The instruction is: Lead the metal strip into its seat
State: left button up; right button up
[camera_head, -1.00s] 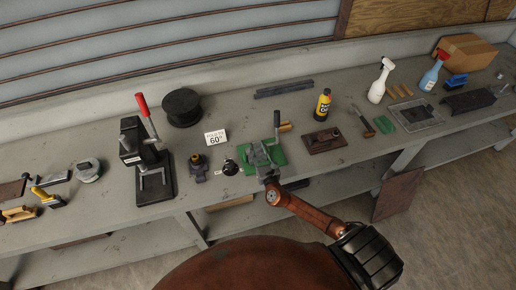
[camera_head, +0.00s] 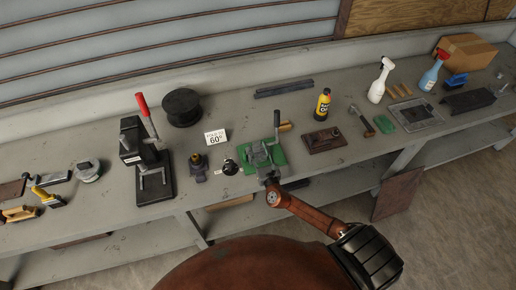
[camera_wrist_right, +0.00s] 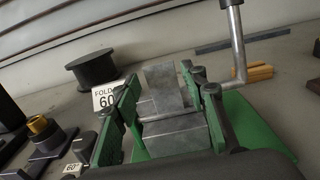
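A grey metal strip (camera_wrist_right: 164,84) shows between my right gripper's fingers in the right wrist view, rising at a tilt above grey steel blocks. The blocks belong to a bending fixture with a green base (camera_wrist_right: 255,128) and an upright lever (camera_wrist_right: 237,45). In the head view the fixture's green base (camera_head: 280,158) is at the bench's front edge. My right gripper (camera_head: 266,172) is at its near side; in the wrist view its fingers (camera_wrist_right: 160,78) stand on either side of the strip. Whether they press on it is unclear. The strip's lower end and seat are not clearly visible. My left gripper is out of view.
Left of the fixture stand a small dark tool (camera_head: 229,167), a brass-topped block (camera_head: 198,165), a "60°" sign (camera_head: 215,137) and a red-handled press (camera_head: 150,165). A black reel (camera_head: 181,106) is behind. A brown block (camera_head: 325,141) and yellow bottle (camera_head: 323,103) are to the right.

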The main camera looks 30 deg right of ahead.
jog(key=shift+v, duration=1.35)
jog(key=shift+o, duration=0.4)
jog(key=o, duration=0.5)
jog(key=o, duration=0.4)
jog(key=shift+o, duration=0.2)
jog(key=o, duration=0.3)
jog(key=shift+o, duration=0.5)
